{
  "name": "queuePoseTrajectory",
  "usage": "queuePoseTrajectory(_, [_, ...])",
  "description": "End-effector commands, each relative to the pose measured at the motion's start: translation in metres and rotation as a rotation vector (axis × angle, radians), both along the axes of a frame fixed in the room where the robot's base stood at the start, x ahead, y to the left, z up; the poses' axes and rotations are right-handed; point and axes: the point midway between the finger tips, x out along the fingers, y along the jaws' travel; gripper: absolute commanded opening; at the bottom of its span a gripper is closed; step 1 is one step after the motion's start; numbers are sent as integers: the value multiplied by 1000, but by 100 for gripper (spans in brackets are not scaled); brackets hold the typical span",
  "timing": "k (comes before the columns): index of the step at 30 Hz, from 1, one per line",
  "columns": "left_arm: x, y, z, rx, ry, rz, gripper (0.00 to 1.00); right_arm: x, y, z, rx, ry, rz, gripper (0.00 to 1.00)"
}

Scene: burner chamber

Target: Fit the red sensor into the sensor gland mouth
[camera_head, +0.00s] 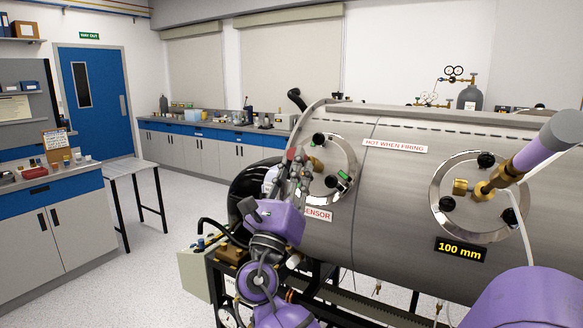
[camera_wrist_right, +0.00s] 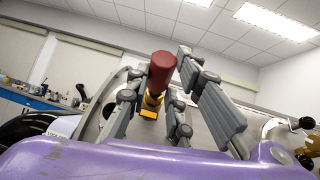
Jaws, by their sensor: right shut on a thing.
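The red sensor (camera_wrist_right: 162,70) is a dark red cylinder between the grey fingers of my right gripper (camera_wrist_right: 158,92), which is shut on it. In the head view the right gripper (camera_head: 299,170) is in front of the left round port of the steel chamber, and only a little of the red sensor (camera_head: 291,154) shows. A brass gland (camera_head: 316,163) stands out from that port, just right of the fingers. Brass (camera_wrist_right: 150,105) shows below the red body in the wrist view; I cannot tell whether it touches the gland. The gland mouth is hidden. My left gripper is out of view.
The steel chamber (camera_head: 390,200) fills the right side. Its right port, above a "100 mm" label (camera_head: 461,250), has a brass fitting (camera_head: 484,188) with a lavender and grey rod. Black knobs surround the ports. A small table (camera_head: 136,166) and open floor lie left.

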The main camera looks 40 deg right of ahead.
Motion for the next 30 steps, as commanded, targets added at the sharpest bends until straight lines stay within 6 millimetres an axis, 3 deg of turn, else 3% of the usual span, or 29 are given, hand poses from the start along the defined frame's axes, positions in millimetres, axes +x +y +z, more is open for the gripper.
queuePoseTrajectory(17, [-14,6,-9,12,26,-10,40,4,-15,-8,0,-1,-1,0])
queuePoseTrajectory(18, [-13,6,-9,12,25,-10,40,4,-15,-8,0,-1,0,22])
queuePoseTrajectory(23, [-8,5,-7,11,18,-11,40,4,-15,-7,0,-1,0,43])
queuePoseTrajectory(30, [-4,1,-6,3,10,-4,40,4,-15,-8,1,-1,0,43])
